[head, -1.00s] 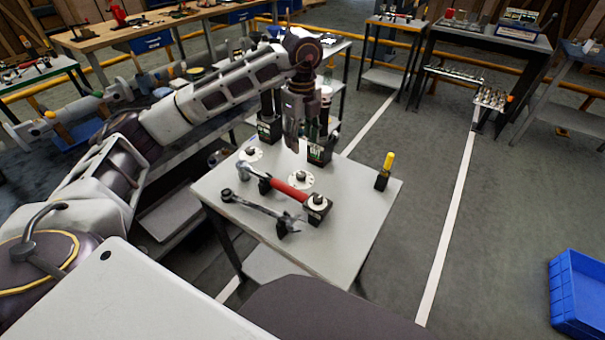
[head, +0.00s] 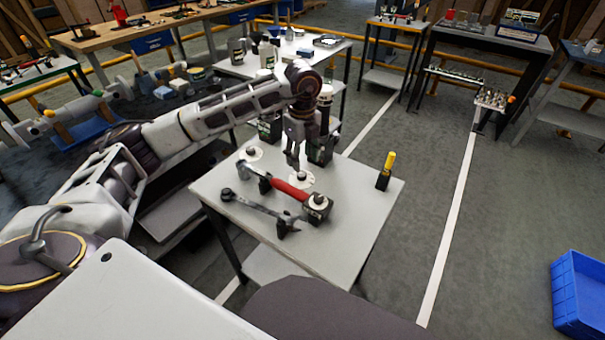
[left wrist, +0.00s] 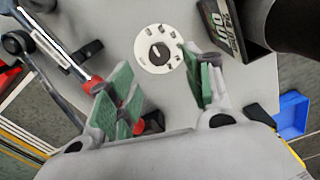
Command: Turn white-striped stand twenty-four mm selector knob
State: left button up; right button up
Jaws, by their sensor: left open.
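A round white dial plate with a dark knob in its middle (left wrist: 159,53) lies on the grey table top in the left wrist view, between and just beyond my left fingertips. In the head view this dial (head: 300,178) is on the table, beneath my left gripper (head: 293,163). My left gripper is open, its green-padded fingers (left wrist: 155,80) apart with nothing between them. Another white dial (head: 250,153) is at the table's far left, and one knob (head: 318,201) sits on a dark block. No white stripe or size marking is readable. My right gripper is not in view.
A red-handled hammer (head: 285,188) and a wrench (head: 258,209) rest on holders left of the dial. Dark labelled boxes (head: 320,153) stand behind my gripper. A yellow-handled tool (head: 386,170) stands at the right. The table's front right is clear.

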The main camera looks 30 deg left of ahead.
aim_at(303, 174)
pick_arm(q)
notch_tip(303, 174, down, 6)
jog(key=shift+f+b, duration=0.1)
jog(key=shift+b, duration=0.25)
jog(key=shift+f, duration=0.3)
jog(key=c, duration=1)
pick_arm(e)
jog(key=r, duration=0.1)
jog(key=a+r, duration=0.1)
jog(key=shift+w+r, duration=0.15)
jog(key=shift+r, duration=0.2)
